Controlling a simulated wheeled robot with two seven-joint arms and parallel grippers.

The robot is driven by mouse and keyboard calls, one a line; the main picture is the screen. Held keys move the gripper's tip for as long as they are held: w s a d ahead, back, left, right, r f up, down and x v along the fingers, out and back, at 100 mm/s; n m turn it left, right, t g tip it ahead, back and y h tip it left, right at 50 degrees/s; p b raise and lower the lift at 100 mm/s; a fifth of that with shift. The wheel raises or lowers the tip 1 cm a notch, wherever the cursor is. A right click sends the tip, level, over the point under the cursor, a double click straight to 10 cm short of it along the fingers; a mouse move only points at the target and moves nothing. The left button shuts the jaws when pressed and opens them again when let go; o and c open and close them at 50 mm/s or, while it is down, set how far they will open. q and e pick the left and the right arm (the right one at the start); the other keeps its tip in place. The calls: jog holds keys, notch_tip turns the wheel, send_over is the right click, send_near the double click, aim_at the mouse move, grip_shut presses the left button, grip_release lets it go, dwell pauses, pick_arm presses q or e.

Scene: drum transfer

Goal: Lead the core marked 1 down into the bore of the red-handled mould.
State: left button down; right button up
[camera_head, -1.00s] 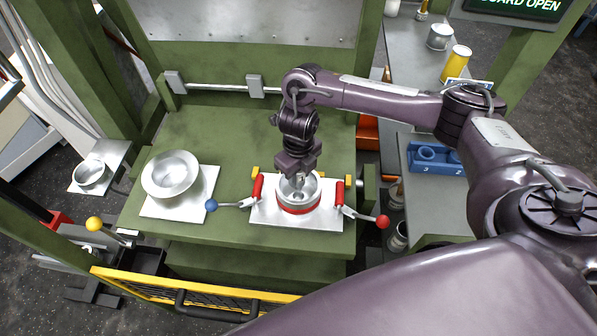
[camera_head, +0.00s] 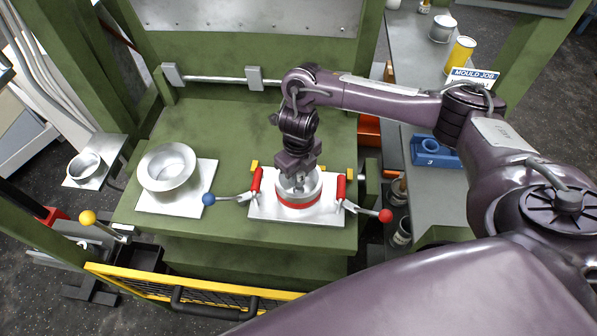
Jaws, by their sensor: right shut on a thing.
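The red-handled mould (camera_head: 314,200) is a round metal ring with a red band on a white plate, with a red handle (camera_head: 341,187) on each side. My right gripper (camera_head: 298,183) points down over the middle of the mould. It is shut on a small grey metal piece, apparently the core (camera_head: 298,186), at the mouth of the bore. The fingers and rim hide most of it, and I cannot read a mark on it or tell how deep it sits. My left gripper is not in view.
A second metal mould (camera_head: 168,168) stands on a white plate to the left. Lever balls, blue (camera_head: 208,199) and red (camera_head: 386,216), stick out beside the red-handled mould. A blue holder (camera_head: 432,151) is on the right bench. A yellow guard bar (camera_head: 190,285) crosses the front.

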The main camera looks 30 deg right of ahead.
aim_at(298, 181)
jog(key=shift+f+b, duration=0.3)
jog(key=shift+f+b, duration=1.1)
jog(key=shift+f, duration=0.15)
jog(key=shift+f, duration=0.3)
jog(key=o, duration=1.2)
jog(key=shift+r, duration=0.1)
notch_tip(298, 181, up, 8)
jog(key=shift+f+p, duration=0.15)
jog(key=shift+p, duration=0.7)
